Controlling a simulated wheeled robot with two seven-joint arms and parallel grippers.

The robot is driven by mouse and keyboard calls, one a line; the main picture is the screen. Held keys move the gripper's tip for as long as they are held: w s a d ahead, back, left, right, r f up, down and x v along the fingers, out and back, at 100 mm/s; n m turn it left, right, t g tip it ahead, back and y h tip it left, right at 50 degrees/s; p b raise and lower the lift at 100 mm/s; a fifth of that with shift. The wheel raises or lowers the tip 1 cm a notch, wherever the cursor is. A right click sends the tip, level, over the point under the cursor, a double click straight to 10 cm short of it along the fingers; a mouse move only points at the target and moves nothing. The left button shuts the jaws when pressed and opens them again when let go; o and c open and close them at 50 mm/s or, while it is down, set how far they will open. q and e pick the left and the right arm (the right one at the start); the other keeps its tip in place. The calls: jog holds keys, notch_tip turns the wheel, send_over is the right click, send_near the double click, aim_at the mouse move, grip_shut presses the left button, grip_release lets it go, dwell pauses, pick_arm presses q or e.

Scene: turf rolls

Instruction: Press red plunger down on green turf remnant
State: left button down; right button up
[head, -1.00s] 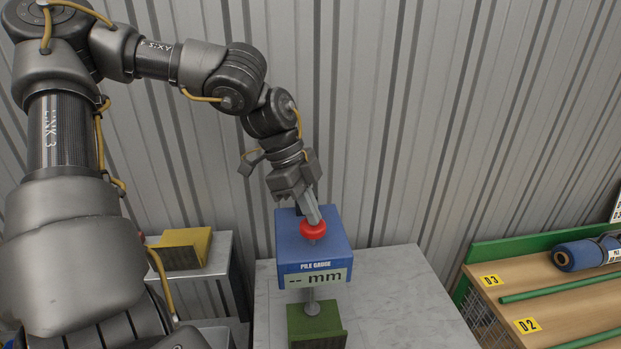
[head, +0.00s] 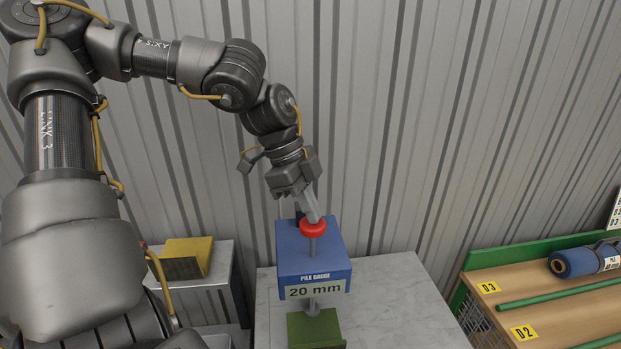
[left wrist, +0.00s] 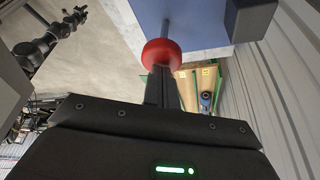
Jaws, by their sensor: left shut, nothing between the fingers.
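The red plunger (head: 312,229) is a round knob on a grey rod, standing above the top of the blue pile gauge box (head: 300,262). The gauge display (head: 315,290) reads 20 mm. The green turf remnant (head: 315,328) lies below the gauge at the front, partly cut off by the picture edge. A grey foot (head: 312,309) shows under the box at the remnant; exact contact is unclear. My left gripper (head: 313,214) is shut and empty, fingertips at the top of the knob, touching or nearly so. The left wrist view shows the knob (left wrist: 161,54) at the fingertips. My right gripper is out of view.
The gauge stands on a grey table (head: 395,300). A yellow block (head: 190,255) sits on a smaller grey stand at left. At right, a wooden rack with labels D2 and D3 holds a blue roll (head: 580,262). A corrugated wall (head: 450,120) stands close behind.

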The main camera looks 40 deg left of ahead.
pick_arm(q)
notch_tip(320, 180, up, 11)
jog(key=p, duration=0.7)
jog(key=shift+r, duration=0.2)
